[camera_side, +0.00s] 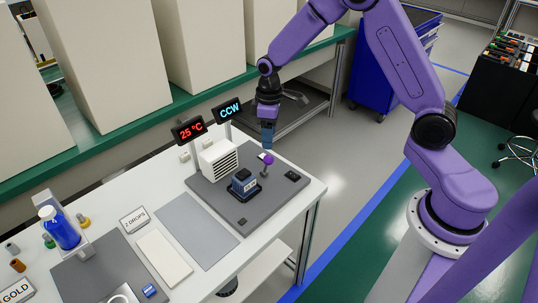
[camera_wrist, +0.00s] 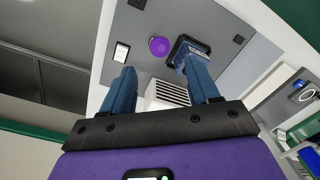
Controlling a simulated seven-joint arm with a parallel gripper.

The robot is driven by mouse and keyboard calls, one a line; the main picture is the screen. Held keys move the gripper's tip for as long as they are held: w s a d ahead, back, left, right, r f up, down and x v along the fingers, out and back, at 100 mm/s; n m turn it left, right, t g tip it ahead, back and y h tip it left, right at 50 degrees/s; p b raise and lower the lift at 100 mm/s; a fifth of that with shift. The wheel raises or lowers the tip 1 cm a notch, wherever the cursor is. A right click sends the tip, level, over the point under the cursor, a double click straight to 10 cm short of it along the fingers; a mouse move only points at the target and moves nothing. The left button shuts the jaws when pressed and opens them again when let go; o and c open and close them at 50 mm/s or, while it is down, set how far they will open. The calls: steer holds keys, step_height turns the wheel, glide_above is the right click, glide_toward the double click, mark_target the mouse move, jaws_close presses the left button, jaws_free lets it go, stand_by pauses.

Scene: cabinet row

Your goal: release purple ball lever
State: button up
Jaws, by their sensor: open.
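The purple ball lever (camera_side: 268,160) stands on a dark grey board near the right end of the white table. Its purple ball (camera_wrist: 159,46) also shows in the wrist view, just beyond and between my fingertips. My gripper (camera_side: 267,145) is above the lever, pointing down, with blue fingers. In the wrist view the fingers of my gripper (camera_wrist: 157,68) are spread apart with nothing between them. The ball looks clear of both fingers; the exact height gap is hard to tell.
A blue-black device (camera_side: 244,183) sits close to the lever, near one finger in the wrist view. A white vented box (camera_side: 219,160) stands behind it. Displays reading "25 °C" (camera_side: 189,129) and "CCW" (camera_side: 229,111) rise at the back. A small dark switch (camera_side: 292,175) lies right of the lever.

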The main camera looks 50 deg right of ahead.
mark_target(269, 155)
step_height(269, 155, down, 8)
steer(key=shift+s+a+f, duration=0.1)
steer(key=shift+c, duration=0.2)
jaws_close()
